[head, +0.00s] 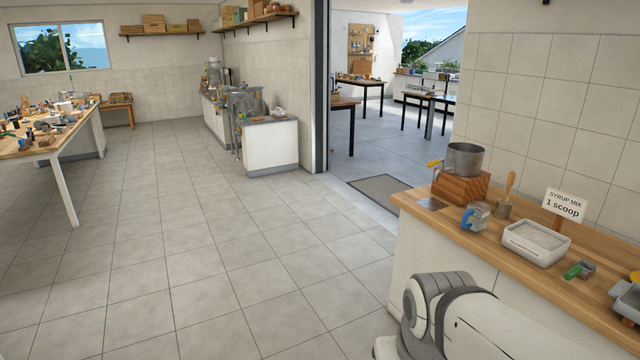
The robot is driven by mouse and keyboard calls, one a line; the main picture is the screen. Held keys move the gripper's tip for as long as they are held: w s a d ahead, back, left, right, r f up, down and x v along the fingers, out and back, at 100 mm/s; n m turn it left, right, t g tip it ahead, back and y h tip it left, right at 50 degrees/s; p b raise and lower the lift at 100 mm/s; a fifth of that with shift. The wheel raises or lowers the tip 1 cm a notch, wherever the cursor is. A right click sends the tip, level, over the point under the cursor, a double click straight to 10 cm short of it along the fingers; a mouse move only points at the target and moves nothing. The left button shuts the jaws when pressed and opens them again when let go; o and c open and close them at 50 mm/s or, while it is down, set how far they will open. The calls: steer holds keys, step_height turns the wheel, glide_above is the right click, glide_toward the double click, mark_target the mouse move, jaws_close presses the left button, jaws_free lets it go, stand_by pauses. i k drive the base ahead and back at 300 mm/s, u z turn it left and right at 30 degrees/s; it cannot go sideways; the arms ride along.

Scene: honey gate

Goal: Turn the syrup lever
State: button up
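A metal syrup pot (464,160) stands on a wooden block (460,188) at the far left end of the counter on the right. A small yellow lever (434,163) sticks out at the pot's left side, above the block. A sign reading "SYRUP MIX 1 scoop" (563,205) stands on the counter to the right of the pot. My arm shows at the bottom right, in front of the counter and well short of the lever. My gripper is outside the picture.
The wooden counter (470,231) also holds a white tub (536,241), a blue-handled item (475,217), a small pot with a wooden tool (504,209) and a green scoop (579,270). Open tiled floor (220,260) lies to the left. A doorway with a mat (381,192) is behind.

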mark_target(441, 162)
steer(key=z, duration=0.05)
steer(key=i, duration=0.3)
steer(key=u, duration=0.95)
steer(key=i, duration=2.3)
steer(key=z, duration=1.4)
